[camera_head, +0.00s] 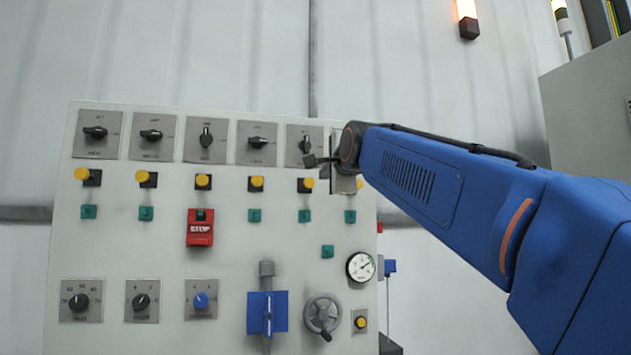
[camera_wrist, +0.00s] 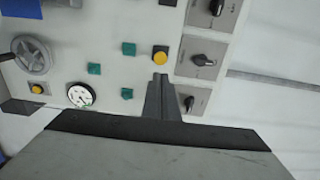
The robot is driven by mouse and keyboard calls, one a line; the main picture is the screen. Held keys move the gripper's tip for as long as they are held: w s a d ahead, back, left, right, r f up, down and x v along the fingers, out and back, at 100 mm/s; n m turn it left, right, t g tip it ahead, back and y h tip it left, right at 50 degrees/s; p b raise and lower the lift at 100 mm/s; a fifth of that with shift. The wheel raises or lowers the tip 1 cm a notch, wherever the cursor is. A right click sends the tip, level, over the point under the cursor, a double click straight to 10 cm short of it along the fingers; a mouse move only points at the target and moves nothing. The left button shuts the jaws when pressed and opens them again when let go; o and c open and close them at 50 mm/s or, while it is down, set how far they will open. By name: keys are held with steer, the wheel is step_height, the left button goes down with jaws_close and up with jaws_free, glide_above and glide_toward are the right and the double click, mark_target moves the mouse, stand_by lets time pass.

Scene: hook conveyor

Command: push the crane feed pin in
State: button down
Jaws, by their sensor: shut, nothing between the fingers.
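A row of yellow-headed pins on dark bases crosses the grey panel (camera_head: 230,270). Their labels are too small to read, so I cannot tell which is the crane feed pin. The fifth yellow pin from the left (camera_head: 309,184) is just below my gripper (camera_head: 310,161) in the head view. In the wrist view my shut, empty gripper (camera_wrist: 161,77) has its tips close to a yellow pin (camera_wrist: 160,58). I cannot tell whether they touch it. My arm covers part of the panel's right upper corner.
Black rotary switches (camera_head: 206,138) sit above the pins, and green buttons (camera_head: 254,215) below. A red stop box (camera_head: 200,228), a gauge (camera_head: 361,266), a handwheel (camera_head: 323,314), a blue valve handle (camera_head: 267,313) and lower dials (camera_head: 79,302) share the panel. Another yellow button (camera_head: 361,322) is lower right.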

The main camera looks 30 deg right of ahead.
mark_target(309, 183)
steer(key=x, duration=1.4)
steer(key=shift+s+f, duration=0.1)
